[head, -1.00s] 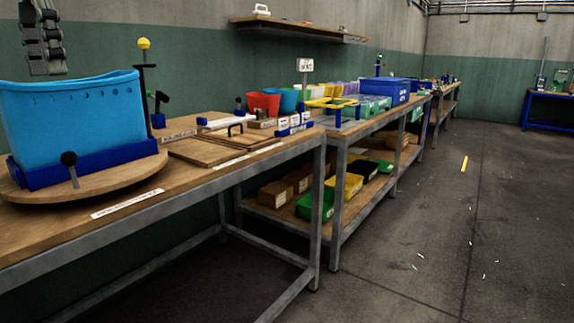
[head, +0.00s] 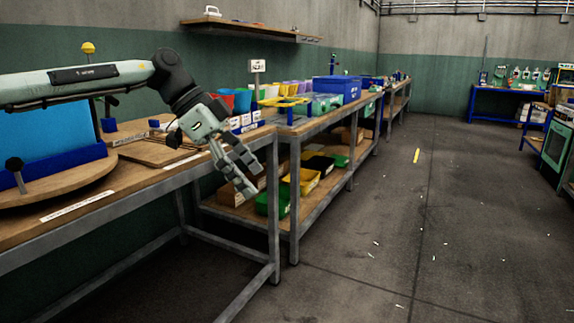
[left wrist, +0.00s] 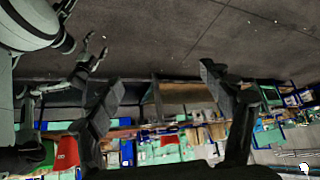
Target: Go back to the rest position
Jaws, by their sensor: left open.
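My left gripper (head: 246,172) shows in the head view at the end of the arm that comes in from the left. It is empty, with its fingers apart, and points down and to the right in front of the workbench's right end. In the left wrist view its two dark fingers (left wrist: 163,80) are spread wide with nothing held between them. The light blue bin (head: 50,125) sits in its dark blue holder on the round wooden turntable (head: 70,187), apart from the gripper. My arm covers the bin's upper part. My right gripper does not show in the head view.
The wooden workbench (head: 130,203) runs along the left. Behind it stands a shelved bench with a blue crate (head: 337,89) on top and a green bin (head: 272,198) below. A wall shelf (head: 245,31) hangs above. The floor (head: 390,240) to the right is open.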

